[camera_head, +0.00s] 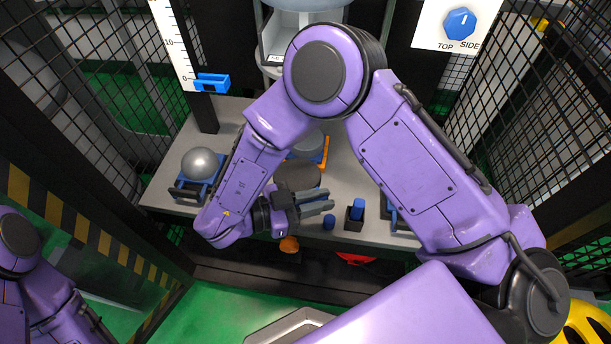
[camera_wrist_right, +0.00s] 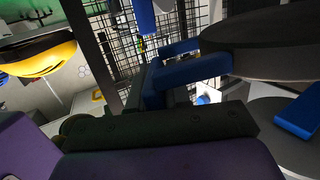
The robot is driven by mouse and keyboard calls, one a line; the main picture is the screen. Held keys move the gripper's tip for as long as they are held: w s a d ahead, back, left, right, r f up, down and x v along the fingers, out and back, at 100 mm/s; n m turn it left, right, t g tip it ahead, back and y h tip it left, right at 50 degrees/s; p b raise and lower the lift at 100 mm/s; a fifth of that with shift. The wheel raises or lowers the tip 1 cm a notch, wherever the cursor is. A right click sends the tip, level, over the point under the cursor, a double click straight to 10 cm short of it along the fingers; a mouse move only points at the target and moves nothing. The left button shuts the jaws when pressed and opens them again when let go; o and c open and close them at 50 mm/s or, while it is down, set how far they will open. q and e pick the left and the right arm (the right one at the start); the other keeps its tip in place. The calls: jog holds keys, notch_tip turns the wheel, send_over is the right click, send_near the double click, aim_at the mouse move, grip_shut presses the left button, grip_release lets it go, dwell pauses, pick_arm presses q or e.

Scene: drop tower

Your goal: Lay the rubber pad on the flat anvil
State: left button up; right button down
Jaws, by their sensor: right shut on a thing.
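The dark round rubber pad (camera_head: 297,177) is just behind my right gripper (camera_head: 326,199) in the head view, over the grey bench. My right gripper is shut on it; the exact contact is hard to see. In the right wrist view the pad (camera_wrist_right: 265,42) is a large dark disc at upper right, beside blue pieces. A grey round face, seemingly the flat anvil (camera_head: 310,143), shows partly behind the pad in an orange and blue frame; my right arm hides much of it. In the wrist view a grey disc (camera_wrist_right: 262,108) lies below the pad, apart from it. My left gripper is out of view.
A silver ball (camera_head: 200,163) sits in a blue and dark holder at the bench's left. Small blue pieces (camera_head: 357,209) stand near the front edge. A blue slider (camera_head: 211,83) is on the scale. Mesh guards flank the bench.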

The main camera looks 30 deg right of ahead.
jog(key=shift+w, duration=0.4)
jog(key=w+d+f+b, duration=0.3)
jog(key=w+d+b, duration=0.6)
jog(key=w, duration=0.3)
jog(key=shift+d+f, duration=0.2)
jog(key=shift+d, duration=0.05)
dwell(0.3)
jog(key=shift+w+a+p, duration=0.15)
jog(key=shift+w+p, duration=0.05)
jog(key=shift+p, duration=0.15)
dwell(0.4)
jog(key=c, duration=1)
grip_release()
